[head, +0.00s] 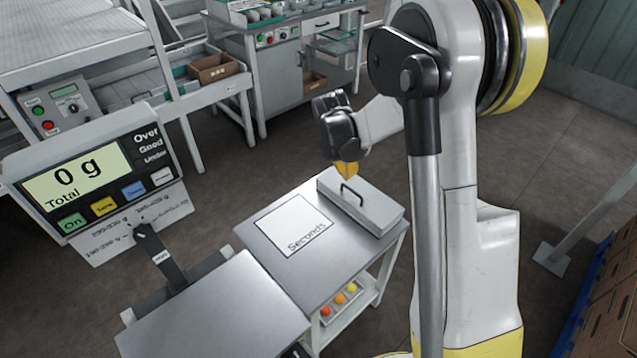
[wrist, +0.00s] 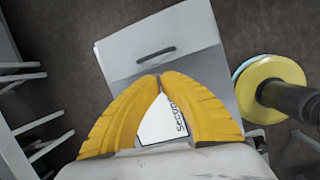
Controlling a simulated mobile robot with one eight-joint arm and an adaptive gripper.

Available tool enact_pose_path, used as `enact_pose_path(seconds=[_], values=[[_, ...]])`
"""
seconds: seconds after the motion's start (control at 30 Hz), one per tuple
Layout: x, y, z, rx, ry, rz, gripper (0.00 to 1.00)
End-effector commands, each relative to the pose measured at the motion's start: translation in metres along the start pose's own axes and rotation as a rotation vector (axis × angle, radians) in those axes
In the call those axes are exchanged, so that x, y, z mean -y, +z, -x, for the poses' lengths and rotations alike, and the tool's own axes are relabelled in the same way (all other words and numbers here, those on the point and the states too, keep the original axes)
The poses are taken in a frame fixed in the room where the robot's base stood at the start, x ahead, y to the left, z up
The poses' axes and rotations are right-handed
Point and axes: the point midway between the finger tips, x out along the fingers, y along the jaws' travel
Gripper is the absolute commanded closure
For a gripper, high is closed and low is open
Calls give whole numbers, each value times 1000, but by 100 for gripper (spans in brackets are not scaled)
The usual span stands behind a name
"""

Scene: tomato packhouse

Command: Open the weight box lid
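The weight box is a flat grey box (head: 378,208) at the back right corner of the small metal table; its lid is down. A black bar handle (head: 352,193) stands on the lid. In the wrist view the handle (wrist: 155,55) shows on the lid (wrist: 185,30), just beyond my fingertips. My gripper (head: 348,172) has yellow fingers and hovers by the box's back left end. In the wrist view the tips of my gripper (wrist: 160,76) meet, with nothing between them. Whether they touch the lid I cannot tell.
A white "Seconds" sheet (head: 292,226) lies on the table (head: 262,232) beside the box. A scale display (head: 90,175) reads 0 g, with its metal plate (head: 215,310) in front. Tomatoes (head: 340,298) sit on a shelf below. Stacked crates (head: 612,300) stand at the right.

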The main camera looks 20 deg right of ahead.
Motion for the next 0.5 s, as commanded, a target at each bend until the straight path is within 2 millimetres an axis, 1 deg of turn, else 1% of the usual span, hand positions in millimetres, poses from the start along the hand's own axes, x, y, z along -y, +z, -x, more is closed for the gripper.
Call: enact_pose_path(seconds=[0.03,0.1,0.2,0.37,0.5], values=[[-2,2,-16,3,-17,50,100],[-4,3,-31,5,-34,112,100],[-4,4,-44,6,-48,161,100],[-3,4,-61,6,-52,175,100],[-1,4,-87,6,-51,172,100]])
